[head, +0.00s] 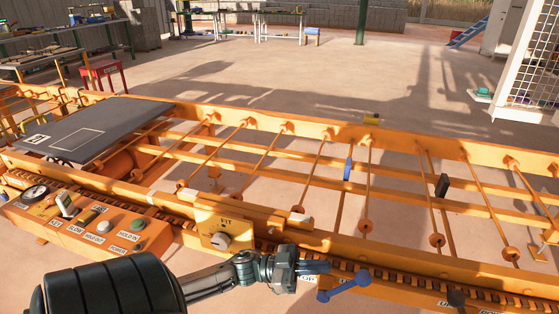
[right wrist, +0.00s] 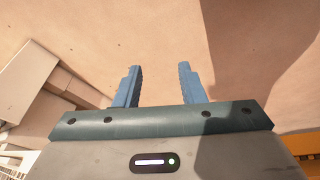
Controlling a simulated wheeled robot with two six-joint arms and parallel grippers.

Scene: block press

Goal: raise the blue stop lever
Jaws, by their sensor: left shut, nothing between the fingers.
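The blue stop lever (head: 344,286) is on the front rail of the orange frame in the head view. It lies slanted, its right end higher in the picture than its left. My left gripper (head: 322,267) comes in from the left, shut and empty, with its fingertips just above and left of the lever. I cannot tell whether they touch it. A small white label (head: 308,278) is partly hidden below the fingers. My right gripper (right wrist: 155,87) shows in the right wrist view, its two blue fingers apart with nothing between them.
An orange control box (head: 75,222) with knobs and buttons stands at the left. A yellow plate with a round knob (head: 221,240) is left of my gripper. A dark lever (head: 456,298) is further right on the rail. A blue piece (head: 348,169) stands among the rods.

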